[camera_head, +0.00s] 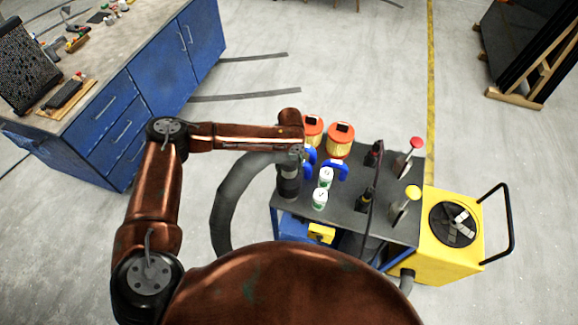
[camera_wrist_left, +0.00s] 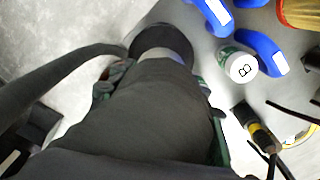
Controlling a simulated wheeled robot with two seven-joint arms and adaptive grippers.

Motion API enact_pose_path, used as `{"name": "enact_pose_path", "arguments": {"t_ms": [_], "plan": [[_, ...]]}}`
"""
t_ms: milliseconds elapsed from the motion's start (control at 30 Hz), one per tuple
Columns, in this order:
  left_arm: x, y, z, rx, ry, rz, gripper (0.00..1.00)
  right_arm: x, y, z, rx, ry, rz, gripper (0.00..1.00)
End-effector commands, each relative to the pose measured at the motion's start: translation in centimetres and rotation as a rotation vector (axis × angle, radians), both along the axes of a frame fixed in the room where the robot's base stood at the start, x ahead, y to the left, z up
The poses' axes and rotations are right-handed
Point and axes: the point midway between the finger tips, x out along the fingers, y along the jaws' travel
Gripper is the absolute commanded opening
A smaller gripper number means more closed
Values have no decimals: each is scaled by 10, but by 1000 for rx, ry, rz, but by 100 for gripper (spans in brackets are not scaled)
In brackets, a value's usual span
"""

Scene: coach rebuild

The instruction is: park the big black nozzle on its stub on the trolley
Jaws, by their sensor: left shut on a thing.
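The big black nozzle (camera_wrist_left: 150,105) fills the middle of the left wrist view, a dark tapered body with a grey hose running off to the left. My left gripper (camera_head: 292,158) is shut on it at the left edge of the grey-topped trolley (camera_head: 338,222). In the head view the nozzle (camera_head: 288,182) is a dark upright shape below the gripper. A dark round collar (camera_wrist_left: 163,38) shows beyond the nozzle in the wrist view. I cannot tell whether it is the stub or part of the nozzle, nor whether the nozzle is seated. My right gripper is not in view.
Close to the gripper stand white-lidded pots (camera_head: 320,199), blue-handled items (camera_head: 337,170) and orange-lidded jars (camera_head: 340,138). Upright tools with red and yellow knobs (camera_head: 413,191) stand on the right. The hose (camera_head: 226,205) loops left. A yellow machine (camera_head: 432,270) adjoins the trolley.

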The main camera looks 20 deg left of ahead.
Motion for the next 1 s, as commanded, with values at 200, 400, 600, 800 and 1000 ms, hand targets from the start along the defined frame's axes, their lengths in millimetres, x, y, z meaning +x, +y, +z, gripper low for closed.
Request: {"name": "enact_pose_path", "arguments": {"t_ms": [200, 400, 600, 800, 1000], "plan": [[1, 0, -9, -1, -3, 0, 11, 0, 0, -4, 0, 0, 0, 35], [1, 0, -16, 0, -4, 0, 11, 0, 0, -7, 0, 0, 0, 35], [1, 0, -16, -1, -4, 0, 11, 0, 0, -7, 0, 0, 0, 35], [1, 0, -16, -1, -4, -1, 11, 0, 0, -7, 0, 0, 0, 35], [1, 0, -17, 0, -4, -1, 11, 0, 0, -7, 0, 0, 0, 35]]}}
